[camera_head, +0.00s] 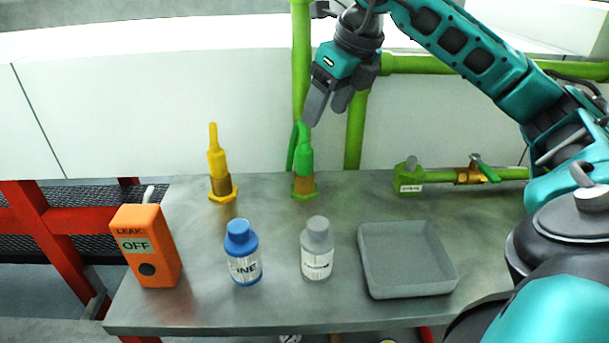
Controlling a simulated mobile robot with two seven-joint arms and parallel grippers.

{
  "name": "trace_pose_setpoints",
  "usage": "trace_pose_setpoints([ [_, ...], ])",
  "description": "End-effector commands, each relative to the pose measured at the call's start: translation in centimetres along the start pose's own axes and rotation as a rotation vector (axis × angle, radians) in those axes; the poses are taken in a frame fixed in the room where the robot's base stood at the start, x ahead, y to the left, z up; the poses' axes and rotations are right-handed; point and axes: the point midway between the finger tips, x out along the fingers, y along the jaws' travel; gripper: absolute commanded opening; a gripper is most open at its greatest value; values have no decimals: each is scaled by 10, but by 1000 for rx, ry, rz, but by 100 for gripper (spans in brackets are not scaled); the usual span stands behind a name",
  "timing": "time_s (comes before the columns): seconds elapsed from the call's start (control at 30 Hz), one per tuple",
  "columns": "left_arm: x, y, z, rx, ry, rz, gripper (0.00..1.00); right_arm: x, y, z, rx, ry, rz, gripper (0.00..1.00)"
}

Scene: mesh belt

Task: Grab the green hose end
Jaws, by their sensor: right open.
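The green hose end (304,150) stands upright on a green and brass fitting (304,187) near the back of the grey table. Its thin tip points up, and a darker green hose shows just behind its left side. My right gripper (325,115) comes down from the upper right, with its grey fingers open and pointing down. The fingertips appear at the top of the green hose end, one beside its tip. I cannot tell whether they touch it. Nothing shows between the fingers as held. My left gripper is not in view.
A yellow hose end (217,158) stands on a similar fitting to the left. An orange leak box reading OFF (146,246), a blue-capped bottle (242,252), a grey-capped bottle (317,248) and a grey tray (410,286) line the front. A green valve pipe (440,178) lies at back right.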

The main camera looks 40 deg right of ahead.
Motion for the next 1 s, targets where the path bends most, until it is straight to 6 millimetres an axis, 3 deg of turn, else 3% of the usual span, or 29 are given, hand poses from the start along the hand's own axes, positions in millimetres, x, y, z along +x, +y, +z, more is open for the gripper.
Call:
trace_pose_setpoints([
  [0.4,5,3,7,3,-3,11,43,64,0,-1,0,3,3,67],
  [0.73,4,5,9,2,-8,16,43,88,-1,2,0,0,3,67],
  [1.0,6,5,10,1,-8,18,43,127,-4,6,-1,2,3,67],
])
